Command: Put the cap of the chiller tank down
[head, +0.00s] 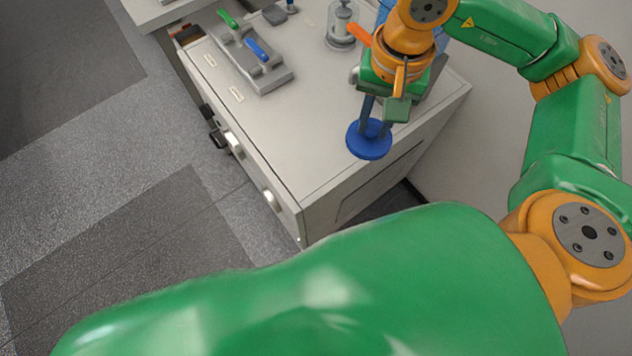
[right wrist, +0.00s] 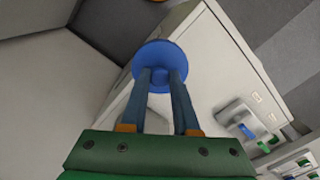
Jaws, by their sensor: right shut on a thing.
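The cap (head: 369,147) is a round blue disc with a small knob in its middle. My right gripper (head: 376,127) points downward and is shut on the knob, with the disc below the fingertips. In the head view the cap shows against the right part of the cabinet's pale top, near its edge; I cannot tell whether it touches the surface. In the right wrist view the cap (right wrist: 158,52) shows beyond the two blue fingers of the gripper (right wrist: 160,84). A bluish piece behind my right wrist may be the tank, but it is mostly hidden. My left gripper is not in view.
The pale cabinet top (head: 300,130) has free room left of the cap. A grey rack (head: 262,76) with a green and a blue handle stands at the far left. A grey cylindrical vessel (head: 342,28) stands at the back. Drawer handles line the cabinet's front.

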